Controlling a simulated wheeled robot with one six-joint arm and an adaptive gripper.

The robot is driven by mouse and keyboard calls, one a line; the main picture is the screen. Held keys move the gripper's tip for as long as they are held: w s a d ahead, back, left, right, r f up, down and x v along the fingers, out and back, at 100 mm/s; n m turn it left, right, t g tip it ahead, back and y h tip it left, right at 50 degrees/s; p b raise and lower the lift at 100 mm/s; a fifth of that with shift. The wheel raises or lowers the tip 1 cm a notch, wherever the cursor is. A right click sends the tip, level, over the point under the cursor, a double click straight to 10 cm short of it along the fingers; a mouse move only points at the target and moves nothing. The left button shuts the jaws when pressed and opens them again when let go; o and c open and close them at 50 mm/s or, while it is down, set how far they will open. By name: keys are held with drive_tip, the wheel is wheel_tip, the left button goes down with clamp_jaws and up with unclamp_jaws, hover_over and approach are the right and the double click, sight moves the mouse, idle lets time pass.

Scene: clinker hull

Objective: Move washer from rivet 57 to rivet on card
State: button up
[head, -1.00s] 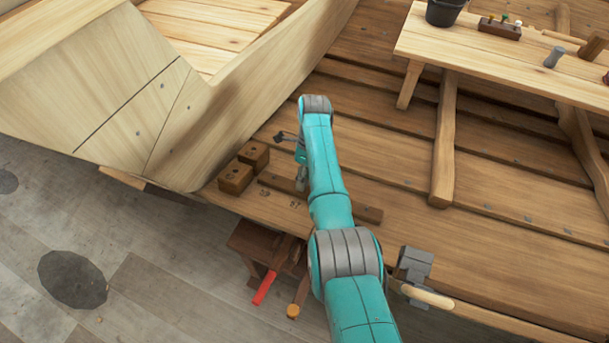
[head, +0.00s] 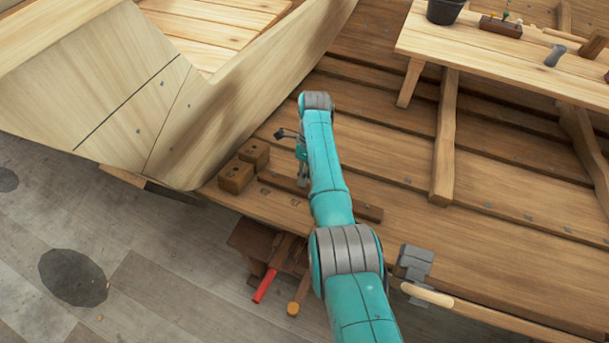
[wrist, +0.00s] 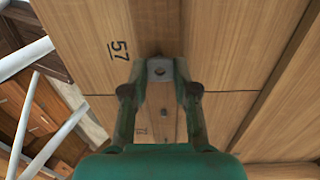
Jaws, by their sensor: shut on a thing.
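My gripper (wrist: 160,70) shows in the wrist view, its two fingers shut on a small grey washer (wrist: 160,68) with a hole in it. The number 57 (wrist: 119,49) is marked on the plank left of the washer. Whether a rivet stands under the washer cannot be seen. A small dark peg-like thing (wrist: 163,112) shows between the fingers, on or near a paler strip; I cannot tell whether it is a rivet on the card. In the head view my gripper (head: 302,172) is partly hidden by my arm, above the numbered plank (head: 282,205).
Two wooden blocks, one nearer (head: 236,176) and one farther (head: 255,154), stand left of my gripper. A clamp with a red handle (head: 265,285) is below the plank edge. A grey hammer-like tool (head: 414,263) lies at right. A bench (head: 500,60) stands at upper right.

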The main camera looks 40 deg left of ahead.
drive_tip(key=shift+v, duration=2.3)
